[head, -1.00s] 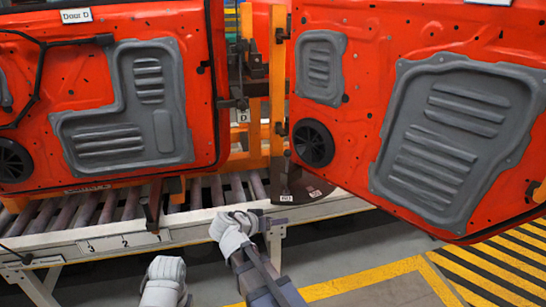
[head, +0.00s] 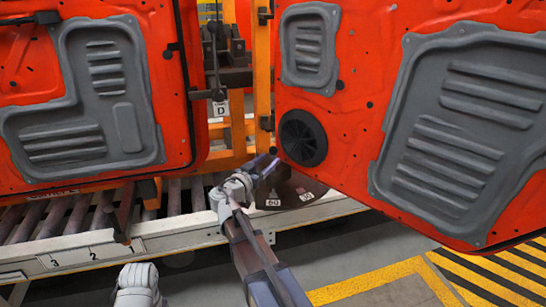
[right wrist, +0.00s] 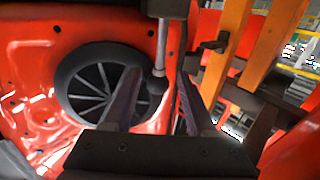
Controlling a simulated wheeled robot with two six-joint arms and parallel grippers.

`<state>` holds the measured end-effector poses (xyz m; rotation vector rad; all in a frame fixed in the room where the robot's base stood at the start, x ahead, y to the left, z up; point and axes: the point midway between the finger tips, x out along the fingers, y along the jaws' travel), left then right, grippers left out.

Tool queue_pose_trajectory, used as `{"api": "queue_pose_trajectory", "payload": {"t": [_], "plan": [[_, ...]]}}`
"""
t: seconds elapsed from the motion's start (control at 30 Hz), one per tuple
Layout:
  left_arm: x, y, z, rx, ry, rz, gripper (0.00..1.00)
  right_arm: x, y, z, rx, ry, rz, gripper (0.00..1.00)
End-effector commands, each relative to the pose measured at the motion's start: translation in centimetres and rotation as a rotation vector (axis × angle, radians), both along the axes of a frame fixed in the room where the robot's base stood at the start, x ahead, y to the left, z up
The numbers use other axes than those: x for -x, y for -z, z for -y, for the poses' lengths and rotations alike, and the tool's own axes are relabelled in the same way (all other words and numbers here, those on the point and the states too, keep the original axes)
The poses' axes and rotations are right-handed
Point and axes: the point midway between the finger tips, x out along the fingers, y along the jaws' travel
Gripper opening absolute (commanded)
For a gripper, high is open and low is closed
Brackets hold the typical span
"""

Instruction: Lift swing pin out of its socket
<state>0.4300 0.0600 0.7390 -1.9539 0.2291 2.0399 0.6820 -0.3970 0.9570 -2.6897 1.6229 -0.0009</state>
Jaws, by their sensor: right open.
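The swing pin (right wrist: 160,55) appears in the right wrist view as a grey rod with a dark round knob, running out of a dark block at the top of the picture. My right gripper (right wrist: 158,82) is open, with one finger on each side of the knob. I cannot tell whether either finger touches it. In the head view my right gripper (head: 262,165) is over the dark swing plate (head: 290,188) with its white labels, and the pin cannot be made out there.
A red door panel (head: 355,130) with a black speaker hangs close on the right. Another red door (head: 180,120) hangs on the left. Orange posts (head: 263,95) stand behind the gripper. A roller conveyor (head: 85,215) runs below. Open floor lies in front.

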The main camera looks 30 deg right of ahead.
Motion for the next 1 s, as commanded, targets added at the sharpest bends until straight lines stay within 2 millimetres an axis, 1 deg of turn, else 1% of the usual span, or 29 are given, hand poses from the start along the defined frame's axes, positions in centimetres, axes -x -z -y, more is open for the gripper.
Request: {"api": "queue_pose_trajectory", "payload": {"t": [0.03,0.1,0.2,0.3,0.43,0.67,1.0], "plan": [[0.0,0.0,0.0,0.0,0.0,0.0,0.5,-0.5,0.0,0.8,0.0,0.003,0.0,0.56],[0.0,0.0,0.0,0.0,0.0,0.0,0.5,-1.0,0.0,1.7,-0.001,0.002,0.0,0.56],[0.0,0.0,0.0,0.0,0.0,0.0,0.5,-1.4,0.0,2.6,-0.001,0.002,0.0,0.56],[0.0,0.0,0.0,0.0,0.0,0.0,0.5,-1.7,0.0,3.2,-0.001,0.0,0.0,0.56],[0.0,0.0,0.0,0.0,0.0,0.0,0.5,-1.9,0.0,3.5,0.0,-0.001,-0.001,0.56],[0.0,0.0,0.0,0.0,0.0,0.0,0.5,-1.8,0.0,3.5,0.0,-0.001,-0.001,0.56],[0.0,0.0,0.0,0.0,0.0,0.0,0.5,-1.8,0.0,3.5,0.0,0.0,-0.001,0.18]]}}
